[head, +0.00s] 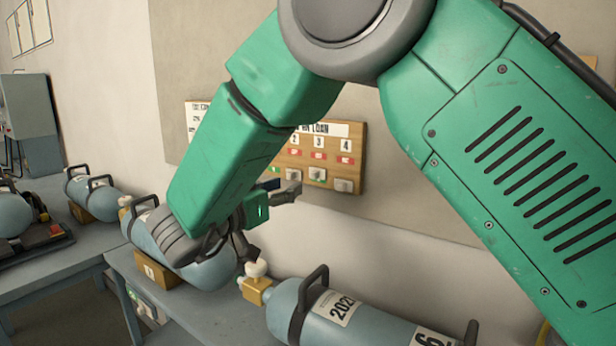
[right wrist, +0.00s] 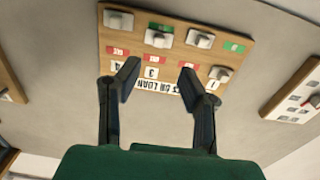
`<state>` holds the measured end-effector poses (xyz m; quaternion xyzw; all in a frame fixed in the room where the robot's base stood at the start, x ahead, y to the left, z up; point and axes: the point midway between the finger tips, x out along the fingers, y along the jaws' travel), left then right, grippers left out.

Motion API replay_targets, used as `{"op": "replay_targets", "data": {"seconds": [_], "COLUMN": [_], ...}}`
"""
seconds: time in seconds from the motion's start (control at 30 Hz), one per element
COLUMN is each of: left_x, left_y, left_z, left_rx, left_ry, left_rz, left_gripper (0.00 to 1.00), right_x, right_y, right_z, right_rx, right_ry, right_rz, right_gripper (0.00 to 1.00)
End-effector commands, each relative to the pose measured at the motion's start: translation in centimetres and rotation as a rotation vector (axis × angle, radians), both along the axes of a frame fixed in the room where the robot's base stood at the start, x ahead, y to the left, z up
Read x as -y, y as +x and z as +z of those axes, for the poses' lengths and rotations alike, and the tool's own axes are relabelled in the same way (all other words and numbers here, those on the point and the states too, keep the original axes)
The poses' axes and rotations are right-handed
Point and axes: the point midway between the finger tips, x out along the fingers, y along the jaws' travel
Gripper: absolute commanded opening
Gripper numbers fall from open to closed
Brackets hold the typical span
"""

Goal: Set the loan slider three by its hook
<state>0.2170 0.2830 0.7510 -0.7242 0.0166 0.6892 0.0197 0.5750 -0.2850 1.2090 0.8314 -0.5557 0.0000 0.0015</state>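The wooden loan board (head: 357,160) hangs on the wall, partly hidden by my right arm. It appears upside down in the right wrist view (right wrist: 205,56). Slider three (head: 318,174) is a pale block below its red label, with green showing at its lower edge. It also shows in the right wrist view (right wrist: 158,39). I cannot make out a hook on it. My right gripper (head: 285,190) is in front of the board's lower part. In the right wrist view the gripper (right wrist: 162,82) is open and empty, its fingers spread either side of column three. My left gripper is out of view.
Slider four (right wrist: 119,20) and slider two (right wrist: 200,39) flank slider three; slider one (right wrist: 219,74) sits nearer the title. Blue-grey cylinders (head: 375,325) lie on the bench (head: 215,318) below. Another board (right wrist: 296,100) is on the wall.

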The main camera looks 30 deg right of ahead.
Motion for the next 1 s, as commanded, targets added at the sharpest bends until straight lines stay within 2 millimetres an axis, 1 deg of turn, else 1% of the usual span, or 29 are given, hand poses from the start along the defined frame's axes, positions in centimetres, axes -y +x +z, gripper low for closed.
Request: {"op": "replay_targets", "data": {"seconds": [0.03, 0.2, 0.3, 0.4, 0.6, 0.83, 0.87, 0.9, 0.93, 0.97, 1.0], "left_x": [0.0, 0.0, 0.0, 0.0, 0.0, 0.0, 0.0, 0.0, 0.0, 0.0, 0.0], "left_y": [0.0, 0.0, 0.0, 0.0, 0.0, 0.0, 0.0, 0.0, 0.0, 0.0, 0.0], "left_z": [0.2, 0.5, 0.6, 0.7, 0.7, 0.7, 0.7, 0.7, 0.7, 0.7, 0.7], "left_rx": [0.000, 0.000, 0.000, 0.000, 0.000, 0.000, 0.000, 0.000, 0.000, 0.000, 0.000], "left_ry": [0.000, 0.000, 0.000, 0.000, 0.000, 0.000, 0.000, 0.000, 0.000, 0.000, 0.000], "left_rz": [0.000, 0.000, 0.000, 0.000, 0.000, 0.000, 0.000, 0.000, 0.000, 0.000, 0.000], "left_gripper": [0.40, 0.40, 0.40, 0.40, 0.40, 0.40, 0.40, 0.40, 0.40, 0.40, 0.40], "right_x": [1.2, 4.4, 5.9, 7.0, 8.0, 8.0, 8.0, 8.0, 8.0, 8.0, 8.0], "right_y": [0.4, 1.7, 2.3, 2.9, 3.3, 3.3, 3.3, 3.3, 3.3, 3.3, 3.3], "right_z": [0.0, 0.0, 0.0, 0.0, 0.0, 0.0, 0.0, 0.0, 0.0, 0.0, 0.0], "right_rx": [-0.001, -0.001, 0.000, 0.001, 0.001, 0.001, 0.001, 0.001, 0.001, 0.001, 0.001], "right_ry": [0.002, 0.002, 0.001, 0.001, 0.000, 0.000, 0.000, 0.000, 0.000, 0.000, 0.000], "right_rz": [-0.002, -0.002, -0.002, 0.000, 0.000, 0.001, 0.001, 0.001, 0.001, 0.001, 0.001], "right_gripper": [0.34, 0.34, 0.34, 0.34, 0.34, 0.34, 0.31, 0.17, 0.06, 0.00, 0.00]}}
